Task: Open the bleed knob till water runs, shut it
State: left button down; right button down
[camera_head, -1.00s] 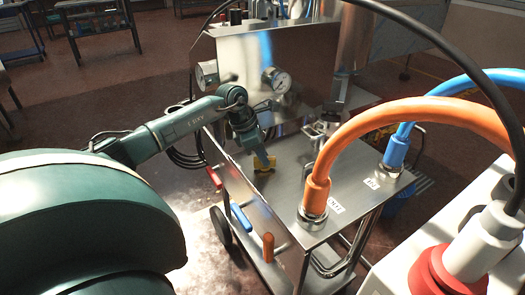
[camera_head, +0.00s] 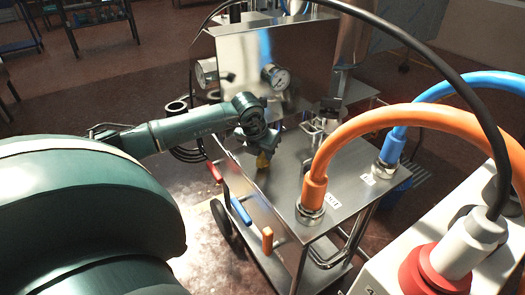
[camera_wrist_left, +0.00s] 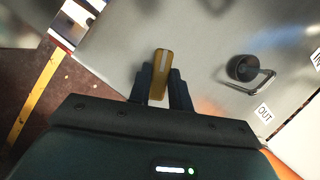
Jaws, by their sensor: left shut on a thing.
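The bleed knob is a yellow lever-shaped handle (camera_wrist_left: 161,66) on the steel cart top. In the wrist view it stands between the two dark fingers of my left gripper (camera_wrist_left: 160,78), which is shut on it. In the head view the yellow knob (camera_head: 263,161) shows just below my left gripper (camera_head: 263,152), partly hidden by it. I see no running water in either view; the knob's outlet cannot be made out. My right gripper is not in view.
An orange hose (camera_head: 378,117) and a blue hose (camera_head: 455,84) arch from the cart top (camera_head: 285,180) at right. A black fitting with a wire bail (camera_wrist_left: 243,68) is right of the knob.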

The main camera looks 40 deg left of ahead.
pick_arm(q)
jog(key=shift+d+n+y, duration=0.1)
jog(key=shift+n+y, duration=0.4)
jog(key=shift+n, duration=1)
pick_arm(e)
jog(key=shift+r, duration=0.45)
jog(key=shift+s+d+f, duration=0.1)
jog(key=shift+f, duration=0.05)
pick_arm(q)
jog(key=c, duration=1.4)
grip_release()
jog(key=shift+c, duration=0.2)
jog(key=shift+o, duration=0.8)
